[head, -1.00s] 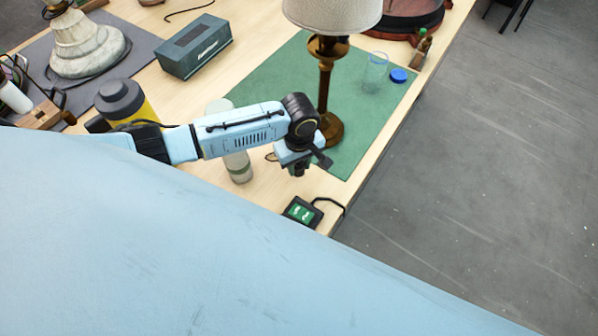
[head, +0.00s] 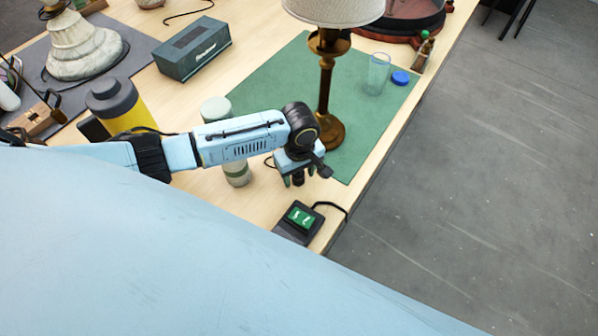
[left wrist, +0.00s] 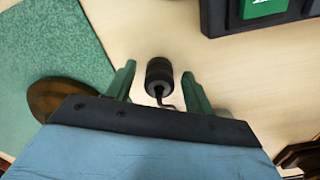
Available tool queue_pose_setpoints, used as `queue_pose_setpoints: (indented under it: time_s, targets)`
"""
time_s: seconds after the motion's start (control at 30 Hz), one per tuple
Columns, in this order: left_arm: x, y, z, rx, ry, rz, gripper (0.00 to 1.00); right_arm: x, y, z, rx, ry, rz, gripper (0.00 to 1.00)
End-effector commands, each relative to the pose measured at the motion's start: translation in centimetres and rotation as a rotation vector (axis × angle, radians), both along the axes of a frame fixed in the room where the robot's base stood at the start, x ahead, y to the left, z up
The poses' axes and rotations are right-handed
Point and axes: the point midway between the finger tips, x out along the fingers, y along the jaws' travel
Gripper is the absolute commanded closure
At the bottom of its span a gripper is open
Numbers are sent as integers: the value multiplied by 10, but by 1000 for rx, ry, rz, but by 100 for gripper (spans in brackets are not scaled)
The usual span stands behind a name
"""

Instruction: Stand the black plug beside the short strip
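The black plug (left wrist: 158,76) shows in the left wrist view between the two green fingers of my left gripper (left wrist: 158,86), with a visible gap on each side. Its thin cord runs back toward the gripper body. In the head view my left gripper (head: 292,182) is by the lamp's foot, with the dark plug (head: 298,179) partly visible at its fingers. My right gripper is not in view.
The lamp (head: 325,95) stands on the green mat (head: 270,75) just behind my gripper. A glass (head: 378,73) and blue cap (head: 400,78) are farther back. The strip's black cord (head: 333,205) curves at the table edge.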

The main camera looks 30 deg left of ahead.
Motion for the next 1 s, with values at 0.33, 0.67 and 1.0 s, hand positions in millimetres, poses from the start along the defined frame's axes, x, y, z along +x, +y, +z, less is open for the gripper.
queue_pose_setpoints:
  time_s: [0.33,0.67,1.0]
  targets:
    - [0,0,10,0,0,0,47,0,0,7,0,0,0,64]
    - [0,-1,46,0,1,1,47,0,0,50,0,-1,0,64]
    - [1,0,92,-2,-2,-1,47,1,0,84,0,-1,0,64]
